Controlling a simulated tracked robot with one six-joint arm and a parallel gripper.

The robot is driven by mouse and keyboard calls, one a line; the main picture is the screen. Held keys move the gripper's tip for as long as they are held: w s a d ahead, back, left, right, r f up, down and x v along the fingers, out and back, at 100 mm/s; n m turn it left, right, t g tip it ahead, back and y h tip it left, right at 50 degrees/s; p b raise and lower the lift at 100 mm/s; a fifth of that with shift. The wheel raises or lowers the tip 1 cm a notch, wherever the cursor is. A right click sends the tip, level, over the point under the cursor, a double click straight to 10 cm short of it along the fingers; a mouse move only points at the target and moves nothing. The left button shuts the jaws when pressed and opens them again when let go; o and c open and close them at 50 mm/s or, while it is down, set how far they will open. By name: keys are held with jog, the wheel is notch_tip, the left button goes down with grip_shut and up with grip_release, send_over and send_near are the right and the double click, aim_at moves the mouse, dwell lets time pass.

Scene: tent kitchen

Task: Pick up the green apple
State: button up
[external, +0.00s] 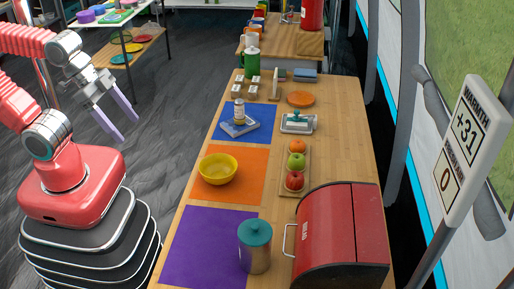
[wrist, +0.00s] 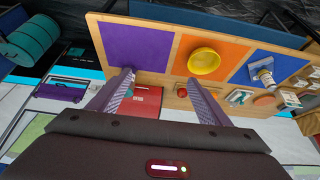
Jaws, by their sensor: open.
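The green apple (external: 296,161) lies on a small wooden tray (external: 286,191) on the table in the external view. It sits between an orange (external: 297,146) and a red apple (external: 294,181). My gripper (external: 127,126) is open and empty, held in the air to the left of the table, well apart from the apple. In the wrist view my gripper's two fingers (wrist: 158,88) are spread with nothing between them. I cannot make out the green apple in the wrist view; the right finger covers part of the tray area.
A red bread box (external: 330,238) and a teal-lidded canister (external: 254,247) stand at the near end. A yellow bowl (external: 218,169) sits on the orange mat (external: 245,190). A butter dish (external: 298,123) stands beyond the orange. The purple mat (external: 205,240) is mostly bare.

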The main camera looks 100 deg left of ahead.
jog(key=w+a+r+n+t+y, duration=0.1)
jog(key=w+a, duration=0.3)
jog(key=w, duration=0.5)
jog(key=w+a+t+y, duration=0.1)
jog(key=w+a, duration=0.4)
jog(key=w, duration=0.4)
jog(key=m+t+h, duration=0.1)
jog(key=t+h, duration=0.1)
jog(key=t, duration=0.4)
send_over(297, 162)
jog(key=s+a, duration=0.2)
jog(key=s, duration=0.1)
notch_tip(297, 162, down, 24)
jog(key=shift+a+f, duration=0.15)
jog(key=shift+f, duration=0.1)
jog(key=shift+a+f, duration=0.1)
jog(key=shift+f, duration=0.35)
jog(key=shift+f, duration=1.75)
